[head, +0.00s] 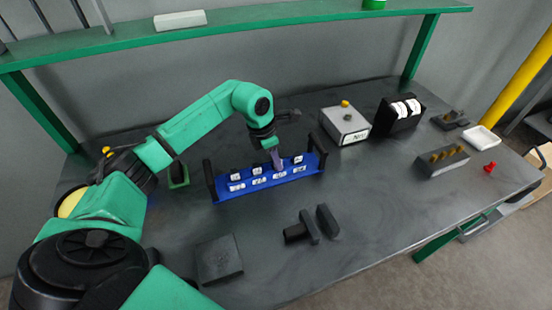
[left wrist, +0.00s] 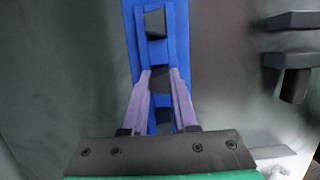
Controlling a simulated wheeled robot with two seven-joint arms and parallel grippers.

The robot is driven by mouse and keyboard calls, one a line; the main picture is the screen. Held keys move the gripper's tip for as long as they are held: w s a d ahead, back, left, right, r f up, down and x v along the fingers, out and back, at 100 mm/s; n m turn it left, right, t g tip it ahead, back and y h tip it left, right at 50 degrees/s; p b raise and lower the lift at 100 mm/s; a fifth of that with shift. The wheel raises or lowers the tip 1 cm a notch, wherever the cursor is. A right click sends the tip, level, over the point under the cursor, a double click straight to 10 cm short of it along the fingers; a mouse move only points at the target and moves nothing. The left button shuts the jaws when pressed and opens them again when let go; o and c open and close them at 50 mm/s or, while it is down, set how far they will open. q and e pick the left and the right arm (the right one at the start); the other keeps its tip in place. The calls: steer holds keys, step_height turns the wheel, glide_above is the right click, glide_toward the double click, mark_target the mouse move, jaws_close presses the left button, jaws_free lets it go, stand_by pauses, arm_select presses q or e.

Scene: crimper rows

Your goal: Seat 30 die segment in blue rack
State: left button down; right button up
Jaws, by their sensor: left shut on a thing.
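The blue rack (head: 240,192) lies in the middle of the bench, with black end posts and white labels along its front; the label numbers are too small to read. Dark die segments stand in it, one of them (head: 298,161) near the right end. My left gripper (head: 276,163) points down at the rack's right-of-middle slot. In the left wrist view its purple fingers (left wrist: 160,74) are shut on a dark die segment (left wrist: 159,82), over or in the blue rack (left wrist: 181,30). I cannot tell whether that segment is fully down. My right gripper is not in view.
Dark blocky parts (head: 310,225) lie in front of the rack, and a flat black block (head: 219,260) is front left. A grey box with a yellow knob (head: 345,125) and a black holder (head: 398,115) stand behind right. The bench at front right is clear.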

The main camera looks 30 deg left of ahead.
arm_select(q)
steer(key=c, duration=0.6)
jaws_free()
steer(key=shift+a+r, duration=0.1)
steer(key=shift+r, duration=0.3)
steer(key=b+v, duration=0.2)
steer(key=v, duration=1.1)
steer(key=shift+s+r, duration=0.25)
steer(key=shift+r, duration=0.1)
steer(key=shift+f, duration=0.1)
